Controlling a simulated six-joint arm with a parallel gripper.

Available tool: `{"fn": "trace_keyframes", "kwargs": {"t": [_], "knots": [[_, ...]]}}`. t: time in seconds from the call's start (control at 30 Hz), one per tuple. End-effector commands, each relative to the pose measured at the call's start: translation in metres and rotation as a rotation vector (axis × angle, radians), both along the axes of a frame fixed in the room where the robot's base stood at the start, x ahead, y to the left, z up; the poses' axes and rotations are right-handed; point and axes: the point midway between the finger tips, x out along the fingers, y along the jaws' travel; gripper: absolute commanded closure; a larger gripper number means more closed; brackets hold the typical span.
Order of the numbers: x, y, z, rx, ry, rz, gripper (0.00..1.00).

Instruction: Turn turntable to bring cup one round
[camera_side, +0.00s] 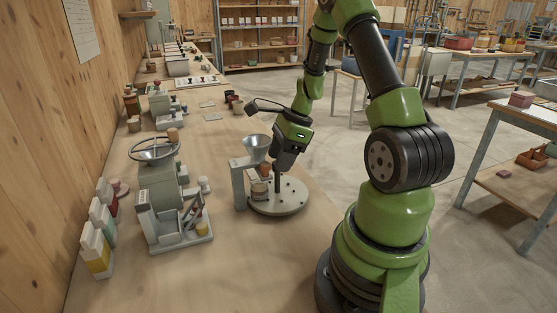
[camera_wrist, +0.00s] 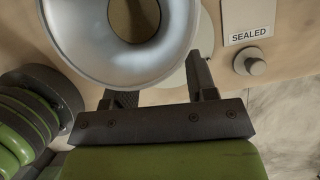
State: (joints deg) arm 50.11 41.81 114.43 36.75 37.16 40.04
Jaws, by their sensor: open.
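The round grey turntable (camera_side: 285,203) stands on the bench beside my arm. A brownish cup (camera_side: 259,188) stands on its left side under the grey funnel (camera_side: 257,148). I cannot read which cup is cup one. A reddish-brown item (camera_side: 265,171) shows partly behind the funnel stand. My gripper (camera_side: 278,188) points down over the turntable, its tips close to the disc; I cannot tell whether they touch anything on it. The funnel (camera_wrist: 75,40) hides much of the turntable there.
The funnel's upright stand (camera_side: 239,186) is close left of my gripper. A green-grey machine with a handwheel (camera_side: 155,150) stands further left, with several cartons (camera_side: 95,250) beside it. A "SEALED" label (camera_wrist: 249,31) lies near a round knob (camera_wrist: 255,66). The front bench is clear.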

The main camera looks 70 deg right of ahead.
Motion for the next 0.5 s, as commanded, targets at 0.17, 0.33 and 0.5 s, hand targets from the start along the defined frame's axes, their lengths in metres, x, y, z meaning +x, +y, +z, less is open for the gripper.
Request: {"fn": "trace_keyframes", "kwargs": {"t": [0.17, 0.33, 0.5], "knots": [[0.0032, 0.0029, -0.0104, -0.001, 0.001, 0.001, 0.48], [0.0037, 0.0028, -0.0109, -0.001, 0.000, 0.000, 0.48], [0.0036, 0.0028, -0.0107, -0.002, 0.000, 0.001, 0.69]]}}
